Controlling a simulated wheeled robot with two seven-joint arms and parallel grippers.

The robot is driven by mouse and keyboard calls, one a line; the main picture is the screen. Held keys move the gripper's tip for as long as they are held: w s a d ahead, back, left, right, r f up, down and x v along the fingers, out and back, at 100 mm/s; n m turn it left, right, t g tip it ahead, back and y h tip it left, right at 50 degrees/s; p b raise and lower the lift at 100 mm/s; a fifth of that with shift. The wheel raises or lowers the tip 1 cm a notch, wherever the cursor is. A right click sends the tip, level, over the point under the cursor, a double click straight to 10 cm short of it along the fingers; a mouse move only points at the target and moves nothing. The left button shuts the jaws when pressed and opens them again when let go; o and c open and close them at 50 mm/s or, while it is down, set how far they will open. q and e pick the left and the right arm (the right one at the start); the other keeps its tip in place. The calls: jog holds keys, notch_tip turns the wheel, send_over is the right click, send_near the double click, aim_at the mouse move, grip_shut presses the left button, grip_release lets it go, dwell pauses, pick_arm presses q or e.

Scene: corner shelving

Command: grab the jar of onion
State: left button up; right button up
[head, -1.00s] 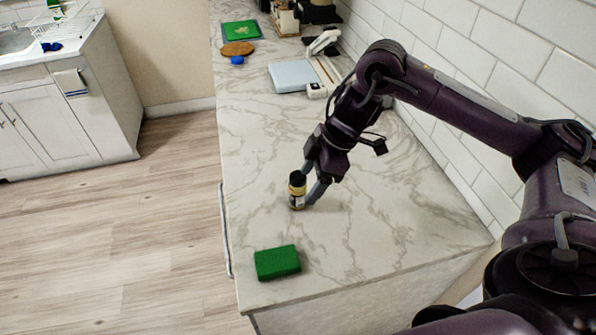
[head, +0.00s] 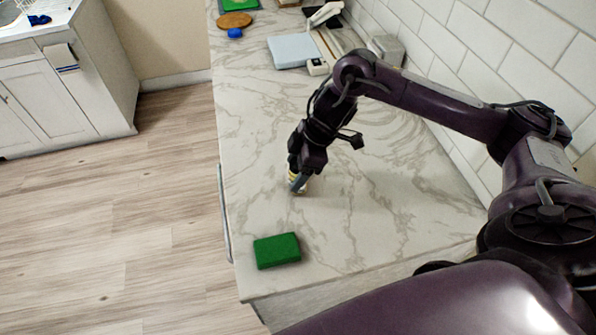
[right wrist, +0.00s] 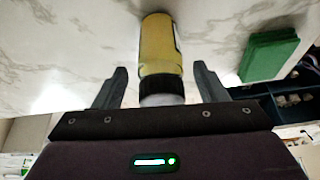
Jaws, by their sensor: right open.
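The jar of onion (right wrist: 160,47) has a yellowish body and a black ribbed lid. In the right wrist view it lies between the two fingers of my right gripper (right wrist: 160,88), with a gap on each side. In the head view the jar (head: 293,178) stands on the marble counter, mostly hidden behind my right gripper (head: 298,184). The right gripper is open and points down around the jar. My left gripper is not in view.
A green sponge-like block (head: 277,250) lies on the counter (head: 400,225) nearer the front end, and also shows in the right wrist view (right wrist: 268,55). A light blue scale-like board (head: 293,51) sits farther back. The tiled wall (head: 500,60) bounds the right side.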

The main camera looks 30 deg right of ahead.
jog(key=shift+s, duration=0.1)
jog(key=c, duration=1.1)
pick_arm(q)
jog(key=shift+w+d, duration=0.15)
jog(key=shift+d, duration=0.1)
pick_arm(e)
jog(key=shift+c, duration=0.2)
jog(key=shift+r, duration=0.15)
